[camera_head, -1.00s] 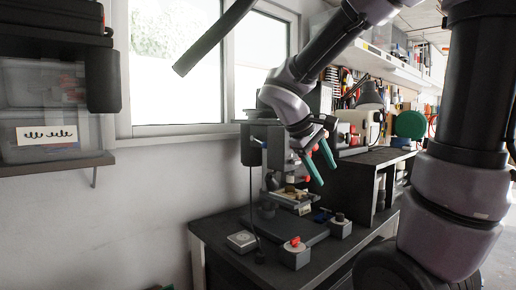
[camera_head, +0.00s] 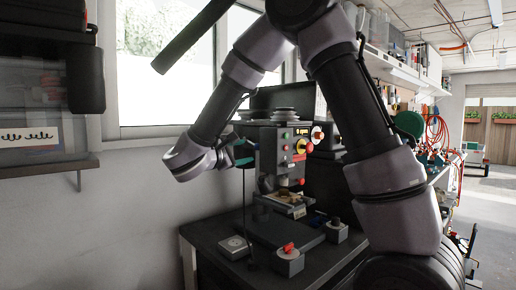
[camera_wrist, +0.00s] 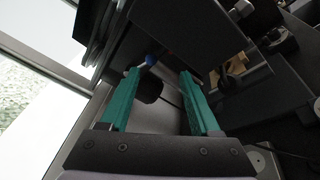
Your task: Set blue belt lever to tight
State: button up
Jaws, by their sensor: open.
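In the head view my gripper (camera_head: 246,152) is at the left side of the drill-press-like machine (camera_head: 268,150), pointing right. The lever cannot be made out there.
The machine stands on a dark workbench (camera_head: 208,229). A box with a red knob (camera_head: 289,262) and one with a black knob (camera_head: 336,232) sit at its front. A window (camera_head: 160,70) and wall are behind and left. A shelf with bins (camera_head: 40,168) hangs at far left.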

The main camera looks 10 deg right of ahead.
aim_at(255, 147)
jog(key=shift+n+t, duration=0.4)
jog(key=shift+t, duration=0.1)
jog(key=x, duration=0.3)
jog(key=w+a+x, duration=0.1)
jog(key=x, duration=0.6)
jog(key=shift+w+f, duration=0.25)
jog(key=shift+w, duration=0.25)
grip_shut()
jog(key=shift+s, duration=0.1)
dwell(0.3)
